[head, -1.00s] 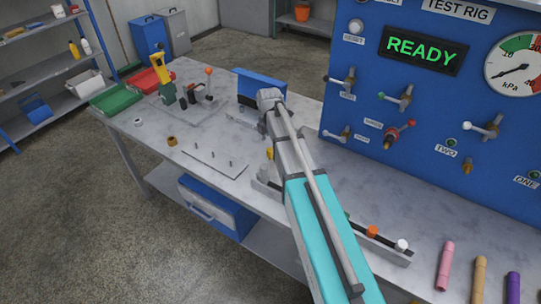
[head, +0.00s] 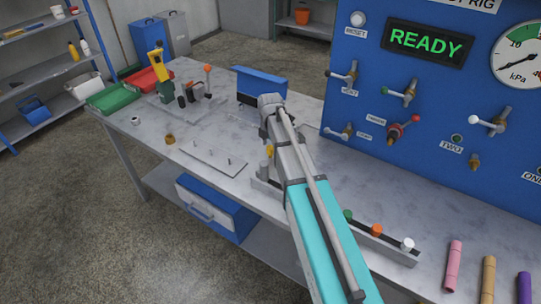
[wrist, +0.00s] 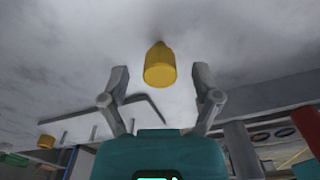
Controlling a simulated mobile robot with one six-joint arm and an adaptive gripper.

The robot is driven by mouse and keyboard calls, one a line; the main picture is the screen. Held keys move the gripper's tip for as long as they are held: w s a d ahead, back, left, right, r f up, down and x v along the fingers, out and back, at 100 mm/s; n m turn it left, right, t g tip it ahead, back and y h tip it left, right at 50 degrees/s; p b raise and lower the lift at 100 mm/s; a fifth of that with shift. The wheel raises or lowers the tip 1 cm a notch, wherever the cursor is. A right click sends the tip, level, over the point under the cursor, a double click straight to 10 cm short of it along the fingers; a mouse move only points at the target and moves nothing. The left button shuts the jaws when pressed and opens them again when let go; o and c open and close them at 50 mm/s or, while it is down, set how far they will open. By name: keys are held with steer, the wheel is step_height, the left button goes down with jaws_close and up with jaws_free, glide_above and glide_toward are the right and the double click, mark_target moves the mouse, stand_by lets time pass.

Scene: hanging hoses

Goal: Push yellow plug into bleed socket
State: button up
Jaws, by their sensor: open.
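In the wrist view the yellow plug (wrist: 160,67) sits between the two spread fingers of my gripper (wrist: 162,73), with a gap on both sides. Its round end faces the camera and pale tabletop lies behind it. A small yellow piece, probably the same plug, shows in the head view (head: 270,150) just left of my arm. My gripper is open; in the head view my arm mostly hides it. I cannot pick out the bleed socket in either view.
The blue test rig (head: 430,100) with valves stands behind. Loose coloured tubes (head: 488,280) lie front right.

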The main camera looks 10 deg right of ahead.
steer(key=shift+f+b, duration=0.3)
steer(key=shift+f, duration=0.25)
steer(key=shift+c, duration=0.2)
jaws_close()
steer(key=shift+r, duration=0.15)
stand_by(0.4)
step_height(320, 180, up, 3)
steer(key=p, duration=0.3)
steer(key=s+d+r+p, duration=0.3)
steer(key=s+r+p, duration=0.6)
steer(key=s, duration=0.4)
steer(key=shift+s+r+p, duration=0.35)
steer(key=shift+r+p, duration=0.05)
steer(key=shift+p, duration=0.15)
steer(key=shift+d, duration=0.25)
